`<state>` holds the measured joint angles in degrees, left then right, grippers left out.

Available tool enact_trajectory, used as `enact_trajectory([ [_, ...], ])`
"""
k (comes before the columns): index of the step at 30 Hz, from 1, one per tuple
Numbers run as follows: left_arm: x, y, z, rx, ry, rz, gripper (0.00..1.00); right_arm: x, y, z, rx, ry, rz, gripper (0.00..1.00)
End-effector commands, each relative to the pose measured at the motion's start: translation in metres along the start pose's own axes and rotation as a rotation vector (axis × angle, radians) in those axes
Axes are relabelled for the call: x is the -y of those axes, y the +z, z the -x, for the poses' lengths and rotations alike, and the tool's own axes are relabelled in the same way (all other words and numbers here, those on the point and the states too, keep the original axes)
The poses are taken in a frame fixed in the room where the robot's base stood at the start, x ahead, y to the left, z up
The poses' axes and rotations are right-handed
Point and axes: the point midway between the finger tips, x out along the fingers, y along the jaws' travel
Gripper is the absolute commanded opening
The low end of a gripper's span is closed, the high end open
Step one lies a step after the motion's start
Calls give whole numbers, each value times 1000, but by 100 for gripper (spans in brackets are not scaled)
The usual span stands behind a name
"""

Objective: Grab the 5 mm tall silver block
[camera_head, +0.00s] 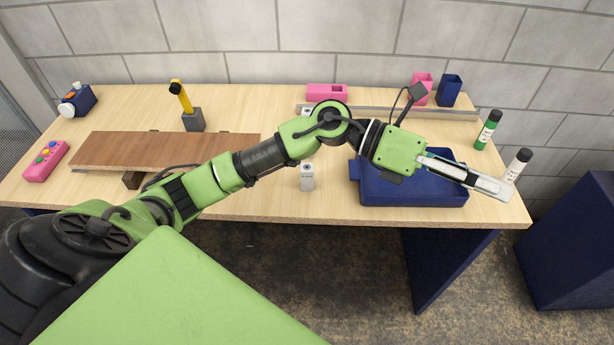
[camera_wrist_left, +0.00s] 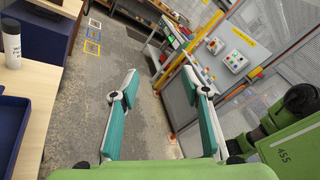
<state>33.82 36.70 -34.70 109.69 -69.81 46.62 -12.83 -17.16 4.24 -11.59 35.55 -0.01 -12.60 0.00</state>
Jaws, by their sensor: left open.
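A small silver-grey block (camera_head: 307,178) stands on the wooden table near its front edge, just left of the blue tray. Another pale grey piece (camera_head: 306,112) shows partly behind my arm. I cannot tell either one's height in millimetres. My left gripper (camera_head: 508,190) reaches past the right side of the blue tray to the table's right front corner, well to the right of the blocks. In the left wrist view its two teal fingers (camera_wrist_left: 159,84) are spread with nothing between them. That view looks out over the floor and shows no silver block. My right gripper is in neither view.
The blue tray (camera_head: 420,198) lies under my left wrist. A white bottle (camera_head: 518,165) stands close beside the left gripper, with a green bottle (camera_head: 488,130) behind. A brown board (camera_head: 165,149) lies at the left. Pink and blue holders (camera_head: 449,90) stand at the back.

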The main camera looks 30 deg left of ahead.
Motion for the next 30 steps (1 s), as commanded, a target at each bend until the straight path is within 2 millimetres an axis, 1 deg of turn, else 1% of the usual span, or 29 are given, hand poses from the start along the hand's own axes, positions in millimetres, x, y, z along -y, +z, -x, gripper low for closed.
enact_trajectory([
  [1,-17,-12,10,-122,60,-77,42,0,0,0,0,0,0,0],
  [2,-28,-21,18,-201,96,-116,42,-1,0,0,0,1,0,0],
  [3,-43,-32,32,-305,148,-163,42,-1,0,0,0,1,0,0],
  [5,-67,-44,60,-461,234,-221,42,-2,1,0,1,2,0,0],
  [6,-83,-50,83,-561,295,-249,42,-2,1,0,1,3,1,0],
  [8,-104,-54,122,-705,390,-274,42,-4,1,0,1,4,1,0],
  [9,-115,-55,150,-794,453,-281,42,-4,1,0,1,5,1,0],
  [11,-127,-53,192,-913,542,-277,42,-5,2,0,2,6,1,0],
  [12,-131,-50,218,-981,597,-268,42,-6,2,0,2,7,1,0],
  [15,-134,-43,273,-1116,707,-231,42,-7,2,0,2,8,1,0],
  [18,-132,-38,309,-1197,777,-192,42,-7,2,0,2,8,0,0],
  [21,-130,-37,327,-1238,809,-168,42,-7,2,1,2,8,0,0],
  [22,-131,-39,329,-1244,814,-164,42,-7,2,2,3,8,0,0],
  [26,-143,-55,330,-1252,815,-158,42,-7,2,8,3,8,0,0],
  [30,-161,-77,327,-1251,813,-159,42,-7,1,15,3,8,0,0],
])
